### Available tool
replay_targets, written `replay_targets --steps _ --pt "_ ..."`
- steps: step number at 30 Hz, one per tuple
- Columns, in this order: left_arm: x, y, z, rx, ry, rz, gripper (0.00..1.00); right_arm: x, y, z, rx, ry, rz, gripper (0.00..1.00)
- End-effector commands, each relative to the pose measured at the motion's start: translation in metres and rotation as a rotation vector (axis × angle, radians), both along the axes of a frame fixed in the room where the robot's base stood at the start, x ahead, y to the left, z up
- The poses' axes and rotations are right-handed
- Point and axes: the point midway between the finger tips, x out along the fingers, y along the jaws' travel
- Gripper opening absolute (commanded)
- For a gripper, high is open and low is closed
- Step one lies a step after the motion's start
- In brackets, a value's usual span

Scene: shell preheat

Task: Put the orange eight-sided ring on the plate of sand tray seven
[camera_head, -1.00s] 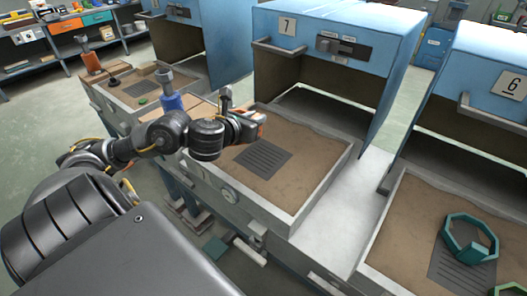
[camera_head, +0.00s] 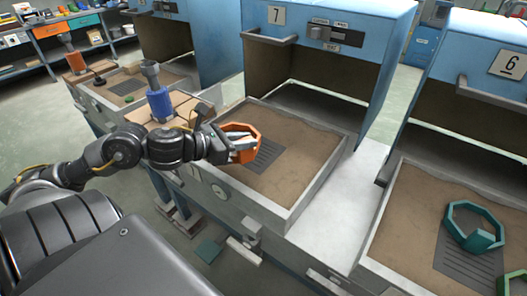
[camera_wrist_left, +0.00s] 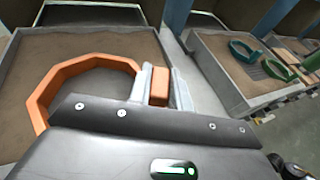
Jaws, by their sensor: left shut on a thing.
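The orange eight-sided ring (camera_head: 241,129) is held in my left gripper (camera_head: 243,145), above the near left part of sand tray seven (camera_head: 325,190). The gripper is shut on one side of the ring. The left wrist view shows the ring (camera_wrist_left: 62,82) reaching out to the left of the fingers, with a piece of it between them (camera_wrist_left: 158,85). The dark slotted plate (camera_head: 262,158) lies on the sand, partly hidden by the ring and gripper. I cannot tell the ring's exact height above the sand. My right gripper is not in view.
The blue hood marked 7 (camera_head: 325,30) stands behind the tray. To the right, tray six holds a green eight-sided ring (camera_head: 474,230) on its plate. A white surface (camera_head: 340,205) separates the trays.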

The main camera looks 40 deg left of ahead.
Motion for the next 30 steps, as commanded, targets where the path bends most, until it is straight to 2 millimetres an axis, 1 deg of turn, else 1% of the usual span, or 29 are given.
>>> replay_targets --steps 1,6,12,14,18,23,24,25,27,30 --pt "0.002 0.000 -0.004 0.002 -0.005 -0.001 0.00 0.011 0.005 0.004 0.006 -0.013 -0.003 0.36" --pt "0.008 0.002 -0.007 0.003 -0.004 0.000 0.00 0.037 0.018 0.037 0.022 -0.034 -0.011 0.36" --pt "0.014 0.003 -0.009 0.003 -0.004 0.003 0.00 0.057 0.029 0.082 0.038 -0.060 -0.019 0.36" --pt "0.015 0.004 -0.010 0.004 -0.005 0.005 0.00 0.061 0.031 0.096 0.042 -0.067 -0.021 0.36" --pt "0.043 0.010 -0.016 -0.001 -0.005 0.008 0.00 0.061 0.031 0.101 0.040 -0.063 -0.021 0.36" --pt "0.075 0.017 -0.029 -0.007 -0.006 0.010 0.00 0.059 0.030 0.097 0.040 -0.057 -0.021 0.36" --pt "0.084 0.018 -0.033 -0.006 -0.006 0.008 0.00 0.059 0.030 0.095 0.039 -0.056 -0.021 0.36" --pt "0.089 0.019 -0.042 -0.008 -0.002 0.008 0.00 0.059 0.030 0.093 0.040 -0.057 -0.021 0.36" --pt "0.100 0.021 -0.058 -0.007 -0.001 0.007 0.00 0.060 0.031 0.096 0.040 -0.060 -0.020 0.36" --pt "0.113 0.024 -0.073 -0.005 -0.002 0.008 0.00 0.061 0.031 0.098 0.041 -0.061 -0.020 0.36"
